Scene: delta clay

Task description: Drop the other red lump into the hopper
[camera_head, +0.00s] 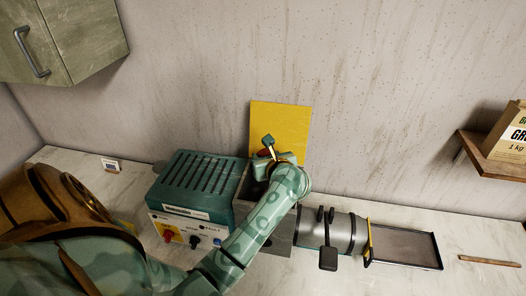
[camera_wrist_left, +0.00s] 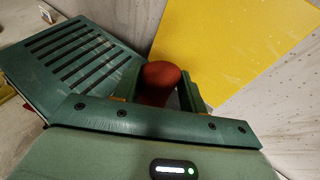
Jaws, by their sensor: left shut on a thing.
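My left gripper (camera_head: 268,153) is shut on a red lump, held between its fingers; the lump (camera_wrist_left: 160,82) shows clearly in the left wrist view. In the head view only a little of the lump's red shows, the rest being covered by the gripper. The gripper is over the grey hopper (camera_head: 243,183) of the machine, in front of an upright yellow panel (camera_head: 283,120). My arm hides much of the hopper, so I cannot tell what is inside. My right gripper is out of view.
A teal motor box (camera_head: 195,180) with knobs stands left of the hopper. A metal barrel (camera_head: 342,232) extends right to a dark tray (camera_head: 404,246). A wooden stick (camera_head: 489,261) lies farther right. A wall shelf (camera_head: 490,160) and a cupboard (camera_head: 90,35) are higher up.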

